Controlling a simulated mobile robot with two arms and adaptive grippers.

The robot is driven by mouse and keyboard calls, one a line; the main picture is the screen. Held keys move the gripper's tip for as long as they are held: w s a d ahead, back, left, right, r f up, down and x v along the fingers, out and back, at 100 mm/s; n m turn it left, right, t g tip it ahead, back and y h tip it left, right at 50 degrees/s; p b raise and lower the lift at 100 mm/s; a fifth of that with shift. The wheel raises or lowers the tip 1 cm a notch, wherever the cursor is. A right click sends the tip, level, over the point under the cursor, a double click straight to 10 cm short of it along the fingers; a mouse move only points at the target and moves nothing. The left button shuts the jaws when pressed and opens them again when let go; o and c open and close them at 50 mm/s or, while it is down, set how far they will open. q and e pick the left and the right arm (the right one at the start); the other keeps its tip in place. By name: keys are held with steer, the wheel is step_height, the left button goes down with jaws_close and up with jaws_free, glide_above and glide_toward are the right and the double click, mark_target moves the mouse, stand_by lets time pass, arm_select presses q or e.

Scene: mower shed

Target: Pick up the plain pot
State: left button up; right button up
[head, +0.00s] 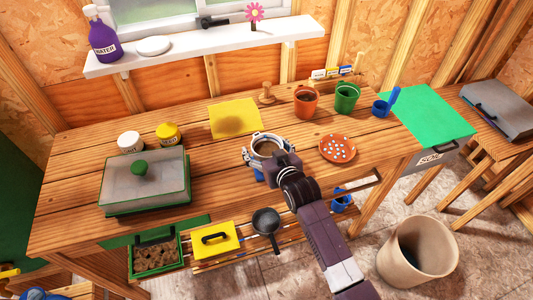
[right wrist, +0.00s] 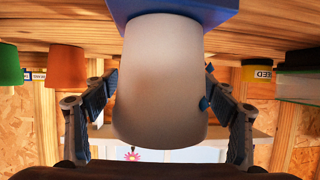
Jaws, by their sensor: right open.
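In the right wrist view, which is upside down, the pot (right wrist: 160,85) fills the middle and rests on a blue block or base (right wrist: 180,8). My right gripper (head: 267,151) is open, with its fingers on both sides of the pot. The wrist view shows the same right gripper (right wrist: 158,88); a gap shows beside the pot at the left finger, and contact at the right one is unclear. A small blue spot shows at the pot's right edge. My left gripper is out of view.
An orange pot (head: 305,102), a green pot (head: 346,97) and a terracotta dish (head: 338,149) with white pieces stand to the right. A yellow sheet (head: 235,118) lies behind. A lidded tray (head: 145,182) and two jars are left. A bin (head: 418,252) stands on the floor.

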steer(key=shift+x, duration=1.2)
steer(key=shift+s, duration=0.1)
steer(key=c, duration=1.4)
steer(key=shift+c, duration=0.4)
